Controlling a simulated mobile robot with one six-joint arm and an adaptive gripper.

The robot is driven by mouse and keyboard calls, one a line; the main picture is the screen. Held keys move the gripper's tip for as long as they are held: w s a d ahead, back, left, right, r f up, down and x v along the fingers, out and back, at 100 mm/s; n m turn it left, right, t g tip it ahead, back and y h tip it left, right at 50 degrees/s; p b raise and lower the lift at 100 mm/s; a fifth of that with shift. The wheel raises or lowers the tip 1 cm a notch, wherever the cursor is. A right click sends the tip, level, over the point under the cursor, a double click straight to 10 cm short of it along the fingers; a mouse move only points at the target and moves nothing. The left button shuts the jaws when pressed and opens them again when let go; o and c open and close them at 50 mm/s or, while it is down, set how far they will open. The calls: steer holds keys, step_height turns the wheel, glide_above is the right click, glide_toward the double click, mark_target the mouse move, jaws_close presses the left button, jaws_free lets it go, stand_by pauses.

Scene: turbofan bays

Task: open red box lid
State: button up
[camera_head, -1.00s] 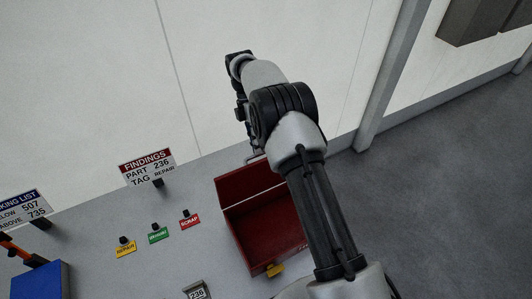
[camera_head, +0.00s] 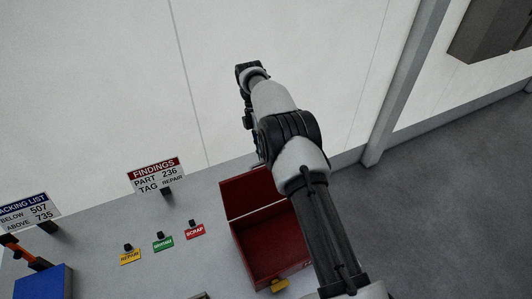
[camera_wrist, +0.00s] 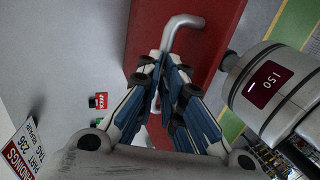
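The red box (camera_head: 268,262) stands on the grey bench in the head view. Its lid (camera_head: 246,193) is raised at the back, so the red inside of the box shows. In the wrist view the red lid (camera_wrist: 219,45) fills the upper middle, with a bent metal handle (camera_wrist: 187,22) on it. My gripper (camera_wrist: 164,62) has its fingers close together at the lower end of this handle and appears shut on it. In the head view my arm hides the fingertips.
Yellow, green and red tags (camera_head: 161,242) stand left of the box. A findings sign (camera_head: 156,177) is behind them. A blue bin (camera_head: 43,283) is at the lower left. A wall rises behind the bench; open floor lies to the right.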

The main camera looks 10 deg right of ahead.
steer(key=o, duration=0.5)
steer(key=f, duration=0.3)
steer(key=shift+s+f+g, duration=0.2)
steer(key=shift+f+g, duration=0.2)
steer(key=shift+s+r, duration=0.15)
step_height(320, 180, up, 10)
steer(key=shift+r, duration=0.25)
steer(key=shift+c, duration=0.2)
